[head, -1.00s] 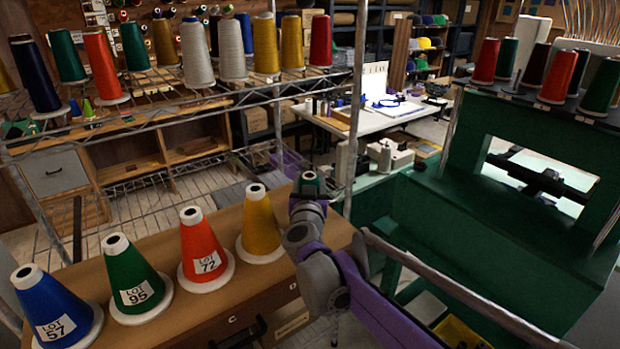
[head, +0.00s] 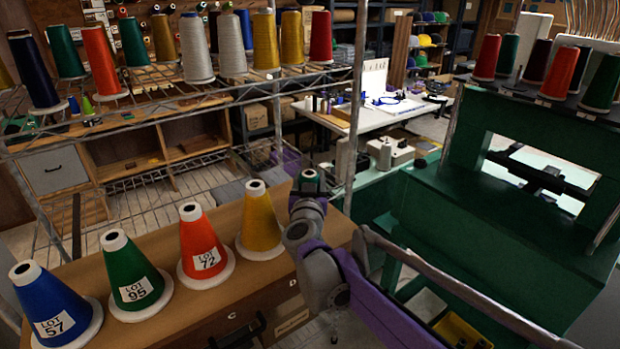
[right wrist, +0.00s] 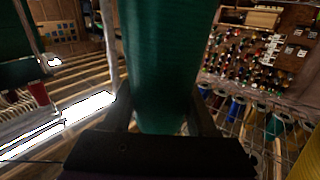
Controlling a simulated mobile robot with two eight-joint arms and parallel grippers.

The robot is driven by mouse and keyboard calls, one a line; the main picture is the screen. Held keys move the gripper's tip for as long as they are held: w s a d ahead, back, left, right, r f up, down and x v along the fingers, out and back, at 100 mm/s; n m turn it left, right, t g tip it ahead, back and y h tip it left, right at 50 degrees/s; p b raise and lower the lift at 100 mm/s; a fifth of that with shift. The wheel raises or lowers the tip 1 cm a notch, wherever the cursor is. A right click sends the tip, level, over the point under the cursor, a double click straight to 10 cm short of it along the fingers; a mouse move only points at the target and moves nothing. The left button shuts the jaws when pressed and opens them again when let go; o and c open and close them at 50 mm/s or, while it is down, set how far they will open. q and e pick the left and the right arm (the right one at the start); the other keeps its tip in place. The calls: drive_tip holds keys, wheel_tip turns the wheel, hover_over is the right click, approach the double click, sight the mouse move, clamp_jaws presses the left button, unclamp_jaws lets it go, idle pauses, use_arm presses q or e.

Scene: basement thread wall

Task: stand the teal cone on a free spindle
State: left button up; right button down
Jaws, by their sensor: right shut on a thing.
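The teal cone (right wrist: 158,65) fills the middle of the right wrist view, between the dark fingers of my right gripper (right wrist: 160,125). In the head view only a small top part of the teal cone (head: 310,178) shows above my right gripper (head: 308,200), which hides the rest. The gripper is shut on the cone and holds it beyond the wooden bench's right end. The green machine (head: 540,105) at the right carries several cones along its top ledge. I cannot clearly make out a free spindle there. My left gripper is not in view.
A wooden bench (head: 225,300) holds blue (head: 45,300), green (head: 128,270), red (head: 200,240) and yellow (head: 260,222) cones. A wire rack (head: 190,100) with several cones stands behind it; its upright post (head: 356,90) rises near my right gripper. A white table (head: 390,115) is farther back.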

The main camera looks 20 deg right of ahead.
drive_tip(key=shift+f, duration=0.2)
drive_tip(key=shift+c, duration=0.6)
unclamp_jaws()
